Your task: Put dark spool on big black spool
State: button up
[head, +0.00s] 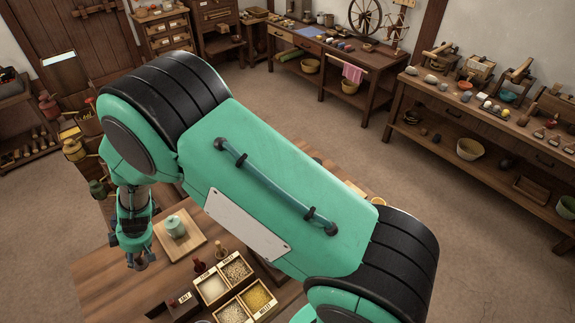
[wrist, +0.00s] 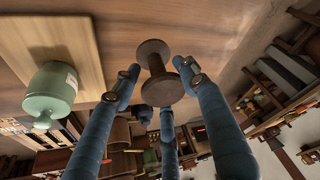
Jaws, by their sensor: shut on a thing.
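My gripper (head: 138,258) is at the left of the head view, over the left part of the wooden table. In the wrist view its blue fingers (wrist: 160,82) are closed around a dark brown spool (wrist: 154,50), which has a round flange at each end and a narrower middle. The spool is seen against the bare table top; its exact height is hard to judge. I cannot make out the big black spool for certain in either view; my arm hides much of the table in the head view.
A pale green lidded jar (head: 175,227) stands on a wooden board (head: 184,240) right of my gripper. A divided box (head: 229,274) of grains and a box marked salt (head: 181,301) are near the table's front. Bare table (head: 105,285) shows at the left.

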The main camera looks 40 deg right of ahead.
notch_tip(320, 180, up, 15)
jog(key=d+m+t+h+p, duration=0.15)
jog(key=d+m+p, duration=0.35)
jog(key=d, duration=3.5)
jog(key=s+d+m+h+p, duration=0.1)
jog(key=s+d+m, duration=0.1)
jog(key=s+d, duration=0.55)
jog(key=s+d+m+h, duration=0.15)
jog(key=s+d, duration=0.35)
jog(key=d, duration=0.6)
jog(key=s+d+m+p, duration=0.1)
jog(key=s+d+m, duration=0.2)
jog(key=s+d, duration=0.45)
jog(key=f, duration=0.1)
jog(key=w+d+f, duration=0.1)
jog(key=f, duration=0.1)
jog(key=w+f, duration=0.1)
jog(key=f, duration=0.1)
jog(key=shift+d+f, duration=0.1)
jog(key=shift+d, duration=0.3)
jog(key=shift+w, duration=0.1)
jog(key=w+d, duration=0.3)
jog(key=w, duration=0.1)
jog(key=w+d+f+p, duration=0.1)
jog(key=w+d, duration=0.2)
jog(key=w, duration=0.1)
jog(key=w+d, duration=0.4)
jog(key=shift+w+f, duration=0.2)
jog(key=shift+f, duration=0.05)
